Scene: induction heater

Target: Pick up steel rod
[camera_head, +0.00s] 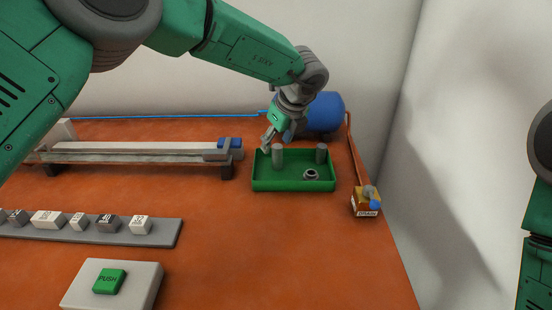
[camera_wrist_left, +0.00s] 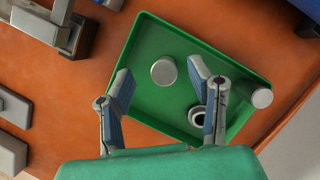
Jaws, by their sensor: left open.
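Two grey steel rods stand upright in a green tray (camera_head: 293,185). One rod (camera_head: 278,157) is at the tray's left, the other rod (camera_head: 321,153) at its right. My left gripper (camera_head: 268,138) is above the tray's left back part, close to the left rod. In the left wrist view my left gripper (camera_wrist_left: 160,82) is open with blue pads, and the round top of one rod (camera_wrist_left: 163,71) shows between and just beyond the fingertips. The second rod (camera_wrist_left: 261,98) stands right of the right finger. My right gripper is not in view.
A grey ring (camera_head: 311,174) lies in the tray, partly behind my right finger in the wrist view. A blue cylinder (camera_head: 325,110) stands behind the tray. A brass valve box (camera_head: 366,202) is at right, a long rail (camera_head: 140,152) at left, and a push button (camera_head: 109,281) in front.

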